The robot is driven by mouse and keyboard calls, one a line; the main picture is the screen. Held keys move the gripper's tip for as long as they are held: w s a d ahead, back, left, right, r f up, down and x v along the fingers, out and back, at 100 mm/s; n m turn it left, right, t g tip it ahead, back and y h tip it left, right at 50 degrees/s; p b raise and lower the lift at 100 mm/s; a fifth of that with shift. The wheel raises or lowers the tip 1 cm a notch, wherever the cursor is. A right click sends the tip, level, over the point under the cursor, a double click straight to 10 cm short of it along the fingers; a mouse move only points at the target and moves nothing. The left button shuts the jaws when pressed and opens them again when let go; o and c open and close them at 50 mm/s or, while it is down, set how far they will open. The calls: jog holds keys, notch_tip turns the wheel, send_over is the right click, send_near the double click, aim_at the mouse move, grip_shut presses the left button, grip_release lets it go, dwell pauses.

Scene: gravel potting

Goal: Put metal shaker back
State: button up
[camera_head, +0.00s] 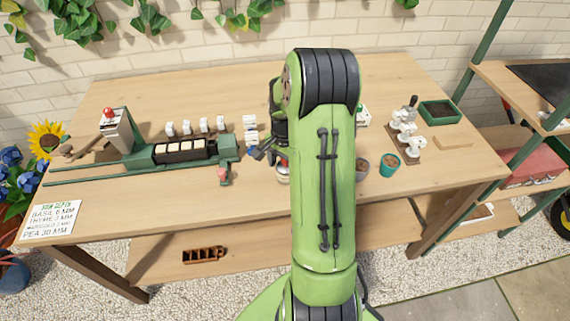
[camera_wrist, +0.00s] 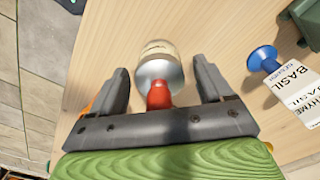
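A round shiny metal piece with a cream band and a red part (camera_wrist: 160,70) shows between my gripper's fingers in the wrist view; it looks like the metal shaker, but I cannot be sure. My gripper (camera_wrist: 158,66) has its two dark fingers spread, one on each side of it, with gaps visible to both fingers.
A blue-topped piece (camera_wrist: 263,59) and seed labels (camera_wrist: 292,85) lie to its right in the wrist view.

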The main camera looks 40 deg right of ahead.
jog(key=shift+r, duration=0.1)
notch_tip(320, 180, up, 12)
jog(key=p, duration=0.3)
jog(key=s+a+r+n+t, duration=0.1)
jog(key=s+a+r+n, duration=0.15)
jog(key=a+r, duration=0.2)
jog(key=s+a+r+n+t+h, duration=0.1)
jog(key=a+r+n, duration=0.2)
jog(key=a, duration=0.3)
jog(key=s+a+r+n+t, duration=0.1)
jog(key=s+a+r+n, duration=0.15)
jog(key=a, duration=0.25)
jog(key=s+a+r+n+t+y, duration=0.1)
jog(key=s+a+n+t, duration=0.1)
jog(key=s+a+n, duration=0.5)
jog(key=s, duration=0.2)
jog(key=shift+s+a+n+t, duration=0.25)
jog(key=shift+s+n+t, duration=0.05)
jog(key=shift+n, duration=0.1)
jog(key=shift+r+p, duration=1.5)
jog(key=shift+p, duration=0.15)
